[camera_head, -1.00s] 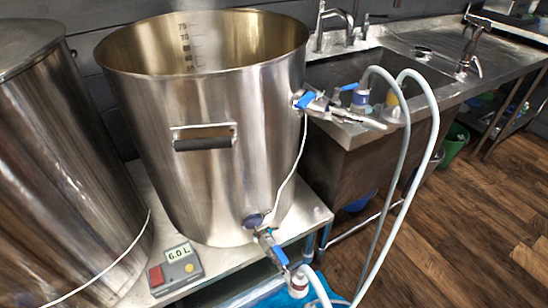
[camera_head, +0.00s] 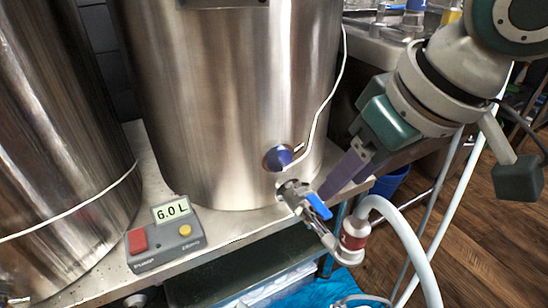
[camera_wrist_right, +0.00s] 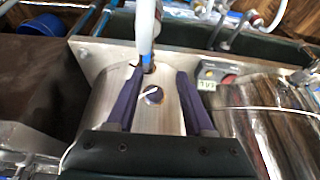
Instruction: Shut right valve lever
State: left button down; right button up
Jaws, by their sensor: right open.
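A valve with a blue lever (camera_head: 318,206) sticks out from the foot of the steel kettle (camera_head: 225,110). The lever lies along the valve body, slanting down to the right. My right gripper (camera_head: 335,185) is beside the valve, just above and right of the lever; whether a finger touches it I cannot tell. In the right wrist view, the two purple fingers (camera_wrist_right: 159,76) are spread, with the kettle's round port (camera_wrist_right: 153,95) between them and the valve and pale hose just beyond. My left gripper is out of view.
A grey control box (camera_head: 165,240) reading 6.0 L sits on the metal stand (camera_head: 100,290). A second steel vessel (camera_head: 60,150) stands at left. A white hose (camera_head: 405,230) curves from the red-banded fitting (camera_head: 354,236). A thin white cable runs down the kettle's right side.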

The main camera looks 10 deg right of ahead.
aim_at(321, 207)
jog(key=b+x, duration=0.2)
jog(key=x, duration=0.1)
jog(key=w+d+b+x, duration=0.1)
jog(key=b+x, duration=0.1)
jog(key=x, duration=0.2)
jog(key=d+b+x, duration=0.1)
jog(key=b+x, duration=0.1)
jog(key=x, duration=0.2)
jog(key=shift+w+f, duration=0.1)
jog(key=shift+w, duration=0.4)
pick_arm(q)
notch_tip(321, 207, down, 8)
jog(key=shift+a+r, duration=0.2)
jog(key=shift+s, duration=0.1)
pick_arm(e)
grip_shut()
